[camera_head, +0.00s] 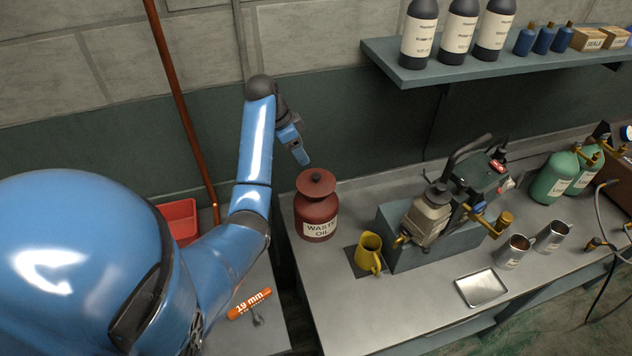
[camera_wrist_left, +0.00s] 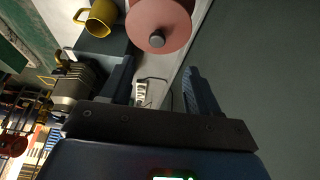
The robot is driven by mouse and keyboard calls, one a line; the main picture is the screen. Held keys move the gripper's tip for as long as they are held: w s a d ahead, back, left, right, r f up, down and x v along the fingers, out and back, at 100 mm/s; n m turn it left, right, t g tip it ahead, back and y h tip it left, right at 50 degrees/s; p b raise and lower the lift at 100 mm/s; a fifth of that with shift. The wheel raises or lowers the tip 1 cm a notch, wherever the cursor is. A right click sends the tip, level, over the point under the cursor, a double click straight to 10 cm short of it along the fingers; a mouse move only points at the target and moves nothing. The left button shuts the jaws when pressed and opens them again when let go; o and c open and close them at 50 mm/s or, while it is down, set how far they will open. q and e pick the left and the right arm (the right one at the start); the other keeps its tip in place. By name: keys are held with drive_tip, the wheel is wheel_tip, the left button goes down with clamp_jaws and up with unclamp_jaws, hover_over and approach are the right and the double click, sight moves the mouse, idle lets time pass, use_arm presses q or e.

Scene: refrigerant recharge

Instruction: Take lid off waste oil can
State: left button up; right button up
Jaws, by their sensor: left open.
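The waste oil can (camera_head: 317,220) is a dark red can with a "WASTE OIL" label, standing upright at the left end of the bench. Its round red lid (camera_head: 302,184) sits on top, with a small dark knob in the middle. In the left wrist view the lid (camera_wrist_left: 172,15) and its knob (camera_wrist_left: 157,40) show at the top, beyond the fingertips. My left gripper (camera_head: 303,158) is open and empty, above and just behind the lid, apart from it. My right gripper is in neither view.
A yellow jug (camera_head: 367,252) stands right of the can, beside a pump on a grey block (camera_head: 400,232). A shelf (camera_head: 480,62) with bottles hangs on the wall at the upper right. A red bin (camera_head: 180,218) is at the left.

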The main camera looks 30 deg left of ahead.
sight(316, 175)
use_arm(q)
drive_tip(key=b+x, duration=0.1)
drive_tip(key=x, duration=0.4)
drive_tip(key=shift+w+d+f, duration=0.1)
drive_tip(key=shift+d+f, duration=0.05)
drive_tip(key=x, duration=0.1)
drive_tip(key=p+x, duration=0.2)
drive_tip(key=x, duration=0.1)
drive_tip(key=shift+d+f, duration=0.1)
drive_tip(key=shift+d, duration=0.25)
drive_tip(key=shift+f, duration=0.45)
clamp_jaws()
